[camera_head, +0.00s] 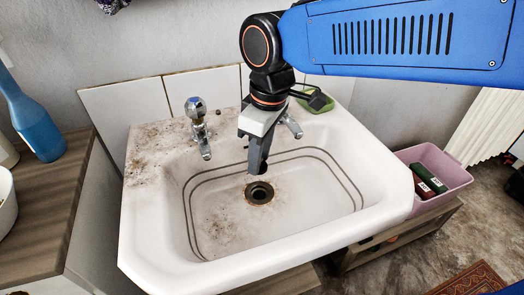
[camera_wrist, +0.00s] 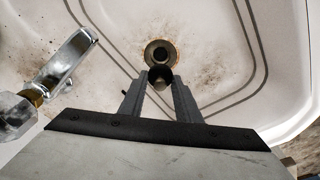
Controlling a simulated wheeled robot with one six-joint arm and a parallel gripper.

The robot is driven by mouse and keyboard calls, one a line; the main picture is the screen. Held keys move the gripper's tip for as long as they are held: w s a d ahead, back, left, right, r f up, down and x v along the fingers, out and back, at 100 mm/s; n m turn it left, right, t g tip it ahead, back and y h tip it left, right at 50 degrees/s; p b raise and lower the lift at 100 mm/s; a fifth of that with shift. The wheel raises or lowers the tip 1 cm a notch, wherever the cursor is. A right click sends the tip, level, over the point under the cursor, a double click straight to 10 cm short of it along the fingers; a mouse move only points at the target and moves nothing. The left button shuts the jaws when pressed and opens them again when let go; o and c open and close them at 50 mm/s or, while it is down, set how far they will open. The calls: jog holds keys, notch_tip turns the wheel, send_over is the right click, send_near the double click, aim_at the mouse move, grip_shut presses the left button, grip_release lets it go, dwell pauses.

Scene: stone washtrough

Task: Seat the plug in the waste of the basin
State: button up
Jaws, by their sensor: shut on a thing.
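The white basin (camera_head: 290,245) has brown grime and dark lines around its bowl. Its waste (camera_head: 259,194) is a round, brass-rimmed hole in the bowl floor; it also shows in the wrist view (camera_wrist: 158,49). My gripper (camera_head: 257,168) points down over the bowl, just above and slightly behind the waste. In the wrist view its fingers (camera_wrist: 161,82) are shut on a small, dark, round plug (camera_wrist: 160,77). The plug appears just short of the waste's near rim and overlaps it in the picture. Its underside is hidden, and its exact height above the waste cannot be told.
Two taps stand at the back of the basin: the left tap (camera_head: 199,125) and the right tap (camera_head: 291,122), close by my gripper. A green soap dish (camera_head: 318,101) sits at the back right corner. A pink tub (camera_head: 440,170) stands right of the basin. The front bowl is clear.

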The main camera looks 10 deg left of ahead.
jog(key=shift+f, duration=4.1)
jog(key=shift+d+f, duration=0.1)
jog(key=shift+f, duration=0.65)
jog(key=o, duration=2)
jog(key=shift+c, duration=0.2)
jog(key=shift+r, duration=5)
jog(key=shift+f, duration=3.7)
